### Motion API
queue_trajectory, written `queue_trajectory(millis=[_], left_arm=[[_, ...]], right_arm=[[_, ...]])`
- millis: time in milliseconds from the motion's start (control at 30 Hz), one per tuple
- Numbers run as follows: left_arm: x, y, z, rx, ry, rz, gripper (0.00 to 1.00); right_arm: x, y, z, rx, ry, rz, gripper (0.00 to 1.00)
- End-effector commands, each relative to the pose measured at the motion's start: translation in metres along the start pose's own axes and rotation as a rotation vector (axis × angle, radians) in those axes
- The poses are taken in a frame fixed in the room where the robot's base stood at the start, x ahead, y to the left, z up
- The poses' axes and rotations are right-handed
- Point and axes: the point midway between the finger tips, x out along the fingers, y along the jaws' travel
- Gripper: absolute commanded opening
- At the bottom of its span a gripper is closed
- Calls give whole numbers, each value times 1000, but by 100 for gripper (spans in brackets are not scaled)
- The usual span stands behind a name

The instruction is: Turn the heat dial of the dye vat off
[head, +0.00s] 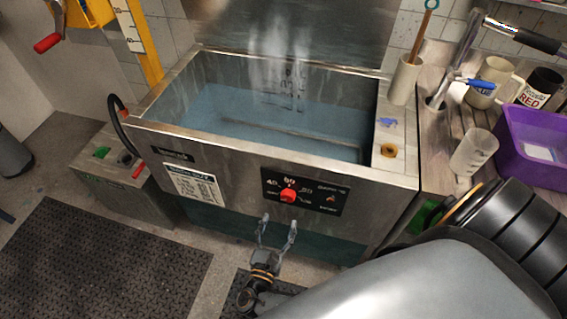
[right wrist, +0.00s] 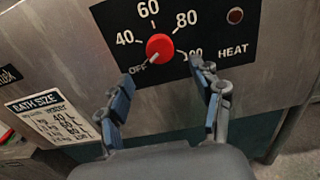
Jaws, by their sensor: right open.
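The dye vat (head: 150,140) is a steel tank with steaming blue liquid. Its red heat dial (head: 288,195) sits on a black front panel (head: 333,201). In the right wrist view the dial (right wrist: 159,47) has a pale pointer mark on its lower left, toward OFF. The scale around it reads 40, 60, 80 and a partly hidden number. A dark red lamp (right wrist: 235,16) marked HEAT is on the panel's right. My right gripper (head: 278,226) is open and empty, just below and in front of the dial, apart from it. My left gripper is out of view.
A white cup (head: 474,153), mugs (head: 489,82) and a purple bin (head: 532,145) stand on the right counter. A tap (head: 458,62) is behind them. A metal box (head: 125,180) stands left of the vat. Black mats (head: 90,265) cover part of the floor.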

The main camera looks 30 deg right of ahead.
Motion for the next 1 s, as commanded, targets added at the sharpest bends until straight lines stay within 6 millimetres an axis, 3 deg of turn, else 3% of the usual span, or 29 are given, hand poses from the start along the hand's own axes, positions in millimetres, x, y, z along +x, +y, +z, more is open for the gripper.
queue_trajectory(millis=[100, 300, 867, 1000], left_arm=[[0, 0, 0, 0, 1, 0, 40], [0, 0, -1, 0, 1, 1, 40], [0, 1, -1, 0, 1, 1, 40], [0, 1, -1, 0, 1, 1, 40]], right_arm=[[-21, 0, 0, 0, 1, 1, 66], [-37, -1, 0, -1, 0, 0, 66], [-38, 0, 0, -1, 0, 0, 66], [-35, -11, -22, 5, 70, -11, 66]])
